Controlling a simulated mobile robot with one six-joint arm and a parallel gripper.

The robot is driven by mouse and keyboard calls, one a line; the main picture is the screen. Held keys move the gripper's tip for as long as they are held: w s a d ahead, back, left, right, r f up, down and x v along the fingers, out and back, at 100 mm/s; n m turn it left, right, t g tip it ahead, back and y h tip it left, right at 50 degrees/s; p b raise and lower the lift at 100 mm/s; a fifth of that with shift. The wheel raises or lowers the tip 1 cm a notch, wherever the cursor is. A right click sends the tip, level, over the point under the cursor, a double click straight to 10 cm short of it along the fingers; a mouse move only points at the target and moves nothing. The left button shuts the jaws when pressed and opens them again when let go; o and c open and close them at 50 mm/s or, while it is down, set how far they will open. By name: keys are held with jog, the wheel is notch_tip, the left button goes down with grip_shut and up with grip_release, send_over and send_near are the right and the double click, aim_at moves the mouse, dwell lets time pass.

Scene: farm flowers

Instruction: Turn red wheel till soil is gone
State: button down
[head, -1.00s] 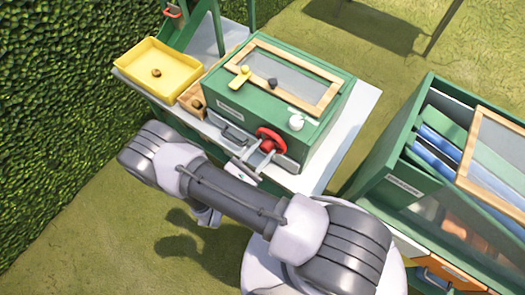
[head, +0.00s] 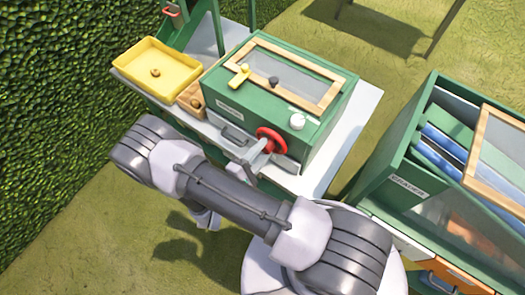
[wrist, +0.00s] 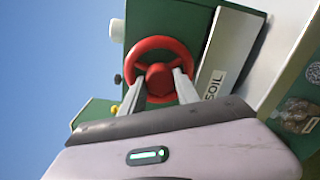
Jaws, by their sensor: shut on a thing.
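The red wheel (head: 271,139) is on the front of the green box (head: 250,105), near its right end. In the wrist view the red wheel (wrist: 133,57) shows as a ring with spokes and a round hub. My gripper (head: 262,147) is at the wheel, and its two fingers (wrist: 161,78) are shut on the hub from either side. A white label reading SOIL (wrist: 213,83) is beside the wheel. I cannot make out any soil inside the box through the glass lid.
A yellow tray (head: 130,78) with a brown lump and a small wooden box (head: 188,99) stand left of the green box. A grey drawer handle (head: 232,134) is left of the wheel. A green cabinet (head: 395,185) stands at right, and a hedge (head: 60,90) at left.

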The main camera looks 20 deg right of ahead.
jog(key=m+b, duration=0.1)
jog(key=m, duration=0.2)
jog(key=shift+m, duration=0.3)
jog(key=m+b, duration=0.1)
jog(key=m, duration=0.2)
jog(key=m+b, duration=0.2)
jog(key=m, duration=0.1)
jog(key=shift+m, duration=0.4)
jog(key=shift+m+t+b, duration=0.3)
jog(key=shift+m+b, duration=0.5)
jog(key=shift+m, duration=1.1)
jog(key=c, duration=0.9)
grip_release()
jog(key=shift+s, duration=0.1)
